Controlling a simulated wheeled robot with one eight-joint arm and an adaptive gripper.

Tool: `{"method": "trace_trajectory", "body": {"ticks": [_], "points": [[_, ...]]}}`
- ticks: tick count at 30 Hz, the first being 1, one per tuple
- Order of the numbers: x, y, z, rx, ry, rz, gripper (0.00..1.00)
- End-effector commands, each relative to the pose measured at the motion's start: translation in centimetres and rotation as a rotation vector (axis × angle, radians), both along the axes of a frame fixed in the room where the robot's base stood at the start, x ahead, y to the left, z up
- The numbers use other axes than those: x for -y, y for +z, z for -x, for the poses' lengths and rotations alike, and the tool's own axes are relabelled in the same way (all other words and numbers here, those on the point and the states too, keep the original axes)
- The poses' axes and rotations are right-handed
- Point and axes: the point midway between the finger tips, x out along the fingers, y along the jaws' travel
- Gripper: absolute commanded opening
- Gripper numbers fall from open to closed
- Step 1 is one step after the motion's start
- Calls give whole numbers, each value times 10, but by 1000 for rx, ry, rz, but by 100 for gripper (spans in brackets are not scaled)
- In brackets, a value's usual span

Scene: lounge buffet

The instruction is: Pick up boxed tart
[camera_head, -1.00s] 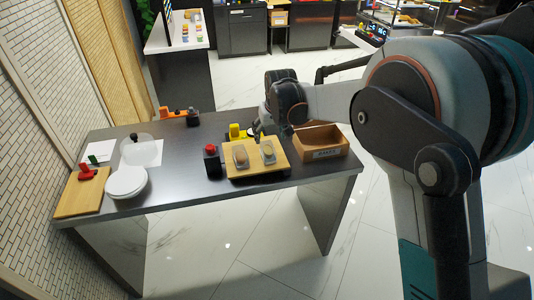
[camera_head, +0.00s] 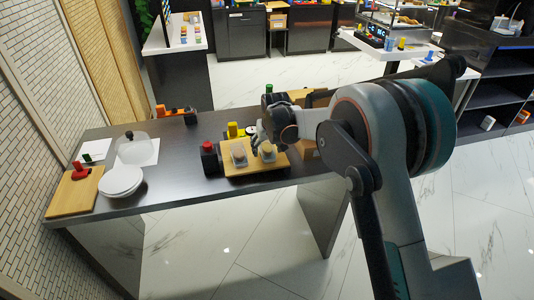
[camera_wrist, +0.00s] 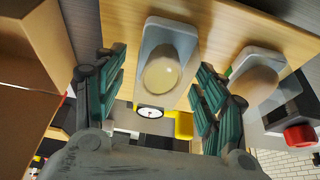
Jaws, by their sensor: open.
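Two clear boxes with tan round tarts stand on a wooden board (camera_head: 240,171). The left boxed tart (camera_head: 239,155) has clear space around it and also shows in the wrist view (camera_wrist: 255,78). The right boxed tart (camera_head: 268,152) is partly covered by my gripper (camera_head: 266,140) in the head view. In the wrist view this boxed tart (camera_wrist: 162,74) appears between the two open green-padded fingers of my gripper (camera_wrist: 160,62). I cannot tell whether the fingers touch the box.
A brown open box (camera_head: 307,148) beside the board is largely hidden by my arm. A red-topped black object (camera_head: 209,158) stands left of the board, a yellow object (camera_head: 232,130) behind it. White plates (camera_head: 121,181) and another board (camera_head: 72,194) lie at the table's left. The table's middle is clear.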

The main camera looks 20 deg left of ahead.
Motion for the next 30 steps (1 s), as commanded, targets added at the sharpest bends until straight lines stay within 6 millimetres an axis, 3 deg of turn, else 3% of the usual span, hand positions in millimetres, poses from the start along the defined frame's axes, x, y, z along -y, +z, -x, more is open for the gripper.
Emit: {"method": "trace_trajectory", "body": {"ticks": [5, 9, 12, 23, 30], "points": [[0, 1, 0, 0, 0, 0, 65], [0, 1, 0, 0, 0, 0, 33], [0, 1, 0, 0, 0, 0, 17], [0, 3, 0, 0, 0, 0, 17], [0, 25, 0, 0, 0, 0, 17]]}}
